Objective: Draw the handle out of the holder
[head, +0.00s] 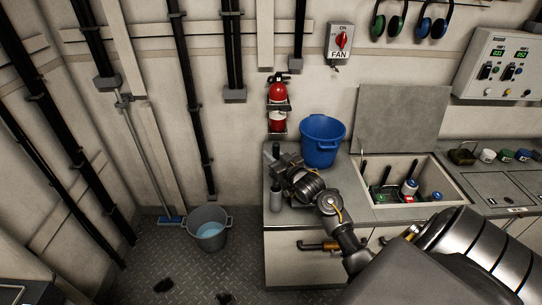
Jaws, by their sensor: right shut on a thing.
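My right arm comes in from the lower right. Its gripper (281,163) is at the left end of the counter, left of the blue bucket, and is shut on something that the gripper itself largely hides. I take that to be the handle, but its shape cannot be made out. A small grey upright cylinder (276,196) with a dark top stands just below the gripper at the counter's left edge. I cannot tell whether it is the holder, or whether the handle is still in it. My left gripper is not in view.
The blue bucket (322,139) stands close to the gripper. A fire extinguisher (277,110) hangs behind. An open counter bin (447,190) with several items lies to the right. A grey pail (208,229) of water and a long-handled brush (150,163) are at left.

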